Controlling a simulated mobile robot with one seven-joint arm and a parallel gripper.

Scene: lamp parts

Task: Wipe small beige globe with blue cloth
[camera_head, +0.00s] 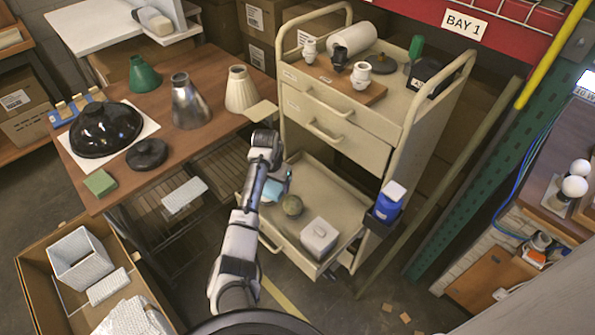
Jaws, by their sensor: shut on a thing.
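The small beige globe (293,205) looks like a dull olive-beige ball. It sits in the open lower tray of the cart (340,198), left of a pale lidded box. My gripper (284,180) reaches over the tray's left part and is shut on the light blue cloth (272,191). The cloth hangs just above and left of the globe. I cannot tell whether it touches the globe. My arm hides part of the tray's left side.
A pale box (319,237) stands in the tray's front right. A blue bottle (388,203) is in a holder on the cart's right side. A wooden table (215,103) with lampshades is at left. An open carton (32,278) with white packing stands at lower left.

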